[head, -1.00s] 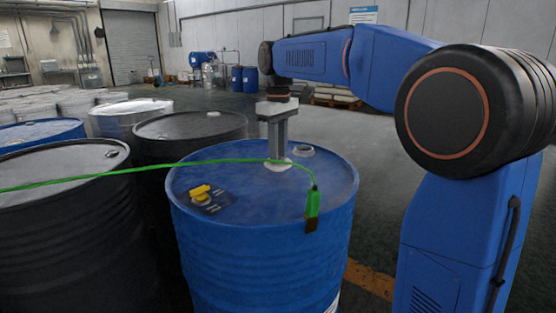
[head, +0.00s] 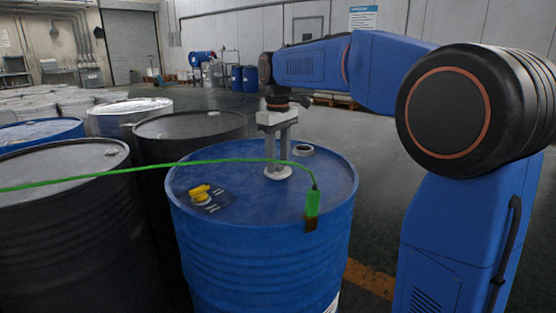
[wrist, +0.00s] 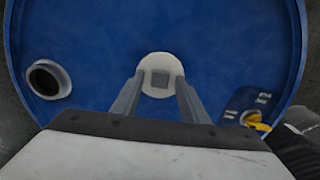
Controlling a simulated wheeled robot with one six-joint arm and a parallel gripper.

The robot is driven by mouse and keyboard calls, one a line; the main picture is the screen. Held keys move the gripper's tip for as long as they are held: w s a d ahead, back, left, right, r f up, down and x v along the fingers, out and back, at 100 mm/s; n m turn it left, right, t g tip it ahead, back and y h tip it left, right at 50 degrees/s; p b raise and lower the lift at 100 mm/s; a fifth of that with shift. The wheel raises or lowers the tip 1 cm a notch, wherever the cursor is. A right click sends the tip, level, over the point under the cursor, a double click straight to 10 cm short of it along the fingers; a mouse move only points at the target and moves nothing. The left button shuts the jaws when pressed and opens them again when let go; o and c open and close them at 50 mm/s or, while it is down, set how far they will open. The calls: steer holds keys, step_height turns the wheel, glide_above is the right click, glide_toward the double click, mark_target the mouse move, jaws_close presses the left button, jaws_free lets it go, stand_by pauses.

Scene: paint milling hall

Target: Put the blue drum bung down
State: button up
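The bung (head: 277,173) is a pale, whitish disc with a small grey square boss. It lies flat on top of the blue drum (head: 262,250), beside the drum's open, rimmed hole (head: 303,150). The bung (wrist: 160,62) also shows in the wrist view, with the hole (wrist: 47,80) to its left. My gripper (head: 278,160) points straight down above the bung. Its two fingers stand apart on either side of the boss, with a visible gap between them and it in the wrist view (wrist: 160,84), so it is open.
A green cable (head: 150,173) crosses the drum top to a green clamp (head: 312,205) on its rim. A yellow object (head: 200,191) on a dark plate sits on the lid's left. Dark drums (head: 65,215) stand close on the left. Open floor lies behind.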

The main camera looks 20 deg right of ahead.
mark_target(278, 165)
step_height(278, 165, up, 12)
stand_by(0.6)
steer(key=shift+s+r, duration=0.1)
